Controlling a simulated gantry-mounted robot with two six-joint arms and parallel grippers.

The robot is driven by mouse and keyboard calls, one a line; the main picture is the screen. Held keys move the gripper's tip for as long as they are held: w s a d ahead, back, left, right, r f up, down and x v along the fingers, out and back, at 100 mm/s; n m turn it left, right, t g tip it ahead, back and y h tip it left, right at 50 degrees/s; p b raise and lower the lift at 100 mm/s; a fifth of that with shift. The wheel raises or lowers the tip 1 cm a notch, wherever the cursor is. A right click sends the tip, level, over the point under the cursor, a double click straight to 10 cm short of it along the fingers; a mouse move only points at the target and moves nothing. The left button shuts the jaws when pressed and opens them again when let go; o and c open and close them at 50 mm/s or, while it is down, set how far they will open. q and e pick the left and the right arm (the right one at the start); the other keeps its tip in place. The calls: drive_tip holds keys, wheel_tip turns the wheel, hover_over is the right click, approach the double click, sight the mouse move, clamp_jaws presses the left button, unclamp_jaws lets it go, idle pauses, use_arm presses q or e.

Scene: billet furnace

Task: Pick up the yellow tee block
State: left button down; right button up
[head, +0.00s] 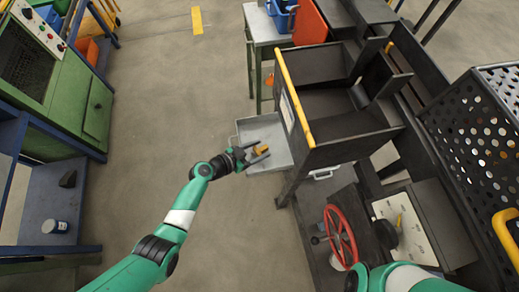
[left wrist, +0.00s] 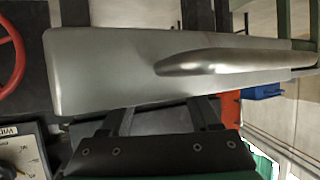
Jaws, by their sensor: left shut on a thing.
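The yellow tee block (head: 262,149) is a small yellow-orange piece in the head view, between the fingers of my left gripper (head: 263,148). The left gripper is shut on it, over the shallow grey metal tray (head: 243,131) beside the dark furnace housing. I cannot tell whether the block touches the tray. In the left wrist view, a grey metal panel with a rounded bar (left wrist: 110,75) covers the fingertips and the block. The two dark fingers of the left gripper (left wrist: 160,118) run up behind it. My right arm shows at the bottom right of the head view, but its gripper is out of view.
The dark furnace housing with a yellow bar (head: 295,98) stands right of the tray. A red handwheel (head: 341,238) and a dial panel (head: 403,226) are below it. A green machine (head: 75,100) and blue shelf stand at left. Open floor lies between.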

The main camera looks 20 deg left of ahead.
sight(258, 152)
use_arm(q)
drive_tip(key=r+p, duration=0.2)
drive_tip(key=r, duration=0.1)
drive_tip(key=r+p, duration=0.1)
drive_tip(key=shift+s+r, duration=0.35)
drive_tip(key=shift+r, duration=0.05)
drive_tip(key=s+d+r+p, duration=0.2)
drive_tip(key=s+r+p, duration=0.4)
drive_tip(key=s, duration=0.7)
wheel_tip(258, 152, up, 2)
drive_tip(key=shift+d+r, duration=0.15)
drive_tip(key=shift+d, duration=0.25)
